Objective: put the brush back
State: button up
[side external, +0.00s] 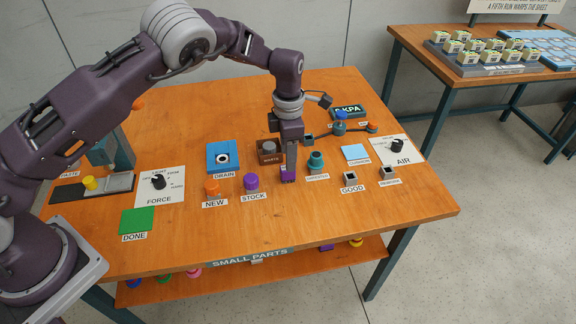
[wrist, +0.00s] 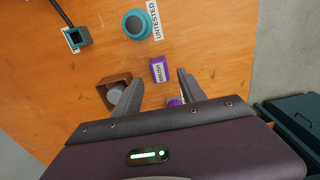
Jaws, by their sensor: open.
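A small purple block (wrist: 157,66) with a BRUSH label lies on the table in the wrist view, just past and between my fingertips. It also shows in the side view (side external: 288,175), directly below the fingers. I cannot tell whether this is the brush itself or its holder; no separate brush is clear. My gripper (side external: 290,167) points down just above it, and the fingers look close to it. In the wrist view my gripper (wrist: 158,82) is open, with no held thing visible. Another purple piece (wrist: 175,101), partly hidden, shows lower between the fingers.
The purple STOCK piece (side external: 251,182) is to the left and the teal UNTESTED piece (side external: 316,160) to the right. The GOOD socket (side external: 350,178) stands farther right. The table front is mostly clear.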

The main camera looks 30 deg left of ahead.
notch_tip(320, 180, up, 7)
jog(key=shift+f, duration=0.2)
jog(key=shift+r, duration=0.1)
jog(key=s+a+r+m+t+h, duration=0.1)
jog(key=s+a+r+m, duration=0.2)
jog(key=s+r+m, duration=0.6)
jog(key=s+a+r+m+t+h, duration=0.1)
jog(key=s+a+r+m+t, duration=0.15)
jog(key=s+r, duration=0.75)
jog(key=s+a+r+m+t+y, duration=0.1)
jog(key=s+m, duration=0.6)
jog(key=s, duration=0.1)
jog(key=s+a+m+t+y, duration=0.1)
jog(key=s+m, duration=0.7)
jog(key=s, duration=0.1)
jog(key=shift+s+a+r, duration=0.2)
jog(key=shift+a+r, duration=0.2)
